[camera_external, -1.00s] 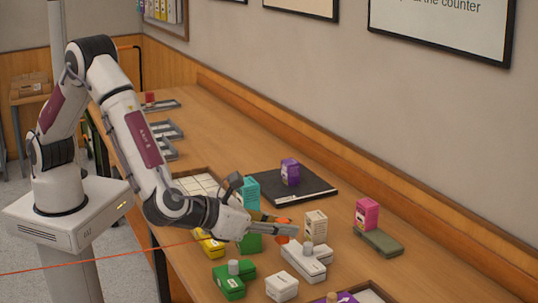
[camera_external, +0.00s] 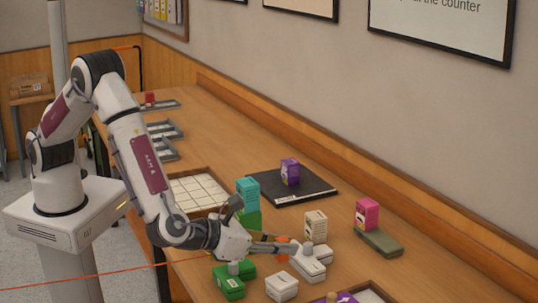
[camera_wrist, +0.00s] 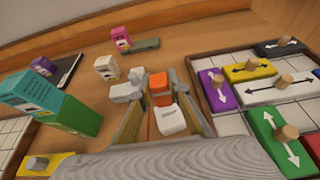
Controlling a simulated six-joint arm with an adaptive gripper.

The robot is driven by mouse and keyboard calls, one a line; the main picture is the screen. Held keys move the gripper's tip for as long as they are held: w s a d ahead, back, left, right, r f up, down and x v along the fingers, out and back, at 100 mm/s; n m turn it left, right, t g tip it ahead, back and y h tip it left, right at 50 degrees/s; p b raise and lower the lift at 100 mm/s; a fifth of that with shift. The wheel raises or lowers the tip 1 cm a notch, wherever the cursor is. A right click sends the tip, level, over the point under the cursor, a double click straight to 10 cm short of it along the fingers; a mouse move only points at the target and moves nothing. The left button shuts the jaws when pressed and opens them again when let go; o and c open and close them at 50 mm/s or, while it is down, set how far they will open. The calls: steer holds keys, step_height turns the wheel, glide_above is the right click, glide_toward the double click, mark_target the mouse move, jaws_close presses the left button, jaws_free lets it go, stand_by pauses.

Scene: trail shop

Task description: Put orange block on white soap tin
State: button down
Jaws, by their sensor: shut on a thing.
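The orange block (camera_external: 283,245) is held between the fingers of my gripper (camera_external: 286,248), above the table in the external view. In the wrist view the orange block (camera_wrist: 159,82) sits between the two fingertips (camera_wrist: 161,88), partly covered by them. A white tin (camera_external: 282,287) with dark print lies on the table, nearer the front than the gripper. It seems to be the white soap tin, and it also shows in the wrist view (camera_wrist: 172,119), between the fingers below the block in the picture. The block and the tin look apart.
A white piece with a grey knob (camera_external: 313,264) lies beside the fingertips, with a cream box (camera_external: 316,226) behind it. A green piece with a knob (camera_external: 229,283) is left of the tin. A teal box (camera_external: 247,192) stands on a green one. A tile tray (camera_wrist: 236,110) is at right.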

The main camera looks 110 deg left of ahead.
steer(key=shift+f, duration=0.65)
steer(key=shift+f, duration=0.1)
steer(key=shift+f, duration=1.75)
steer(key=shift+f, duration=0.15)
steer(key=c, duration=1.9)
jaws_free()
steer(key=v, duration=1.2)
